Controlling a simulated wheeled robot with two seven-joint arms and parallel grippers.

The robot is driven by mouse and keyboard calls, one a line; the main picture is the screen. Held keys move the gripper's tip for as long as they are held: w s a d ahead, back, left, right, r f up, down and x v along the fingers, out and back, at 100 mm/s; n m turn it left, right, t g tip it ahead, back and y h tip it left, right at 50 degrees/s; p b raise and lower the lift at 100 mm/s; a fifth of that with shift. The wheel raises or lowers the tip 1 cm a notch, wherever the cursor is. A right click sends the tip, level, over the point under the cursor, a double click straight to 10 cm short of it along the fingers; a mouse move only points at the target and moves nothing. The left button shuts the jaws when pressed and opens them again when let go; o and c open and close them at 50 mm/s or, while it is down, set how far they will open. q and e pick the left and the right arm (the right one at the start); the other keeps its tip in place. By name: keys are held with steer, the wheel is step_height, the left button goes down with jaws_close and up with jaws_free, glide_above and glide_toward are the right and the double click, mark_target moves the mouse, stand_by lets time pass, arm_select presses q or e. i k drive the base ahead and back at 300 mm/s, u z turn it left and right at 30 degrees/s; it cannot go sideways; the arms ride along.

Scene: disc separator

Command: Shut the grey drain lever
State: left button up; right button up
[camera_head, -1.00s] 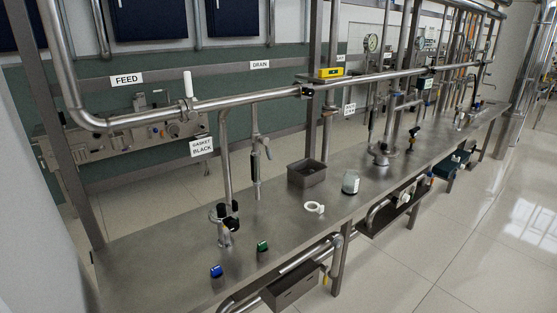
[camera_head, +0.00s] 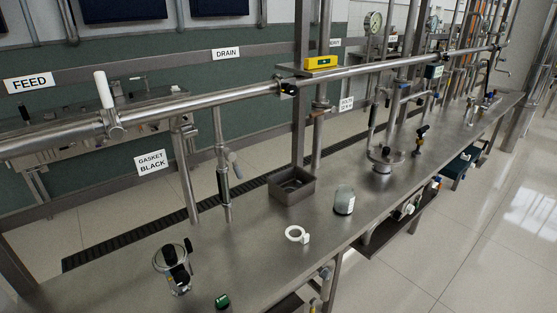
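The "DRAIN" sign (camera_head: 227,53) hangs on the back rail. Below it a vertical drain pipe (camera_head: 220,135) comes down from the long horizontal pipe to a dark lower end above the table. A small grey lever (camera_head: 235,163) sticks out from the right side of this pipe and slants down to the right, at an angle to the pipe. It is small in the view, and its valve body is hard to make out. Neither of my grippers is in view, and nothing touches the lever.
A white-handled lever (camera_head: 104,90) stands upright on the feed pipe. On the steel table (camera_head: 250,240) are a grey bin (camera_head: 292,187), a jar (camera_head: 344,200), a white ring clamp (camera_head: 297,234), a black-handled fitting (camera_head: 177,270) and a green block (camera_head: 222,301). Open table lies before the drain pipe.

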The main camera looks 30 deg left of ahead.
mark_target(231, 155)
steer(key=u, duration=0.35)
steer(key=i, duration=0.85)
steer(key=u, duration=0.8)
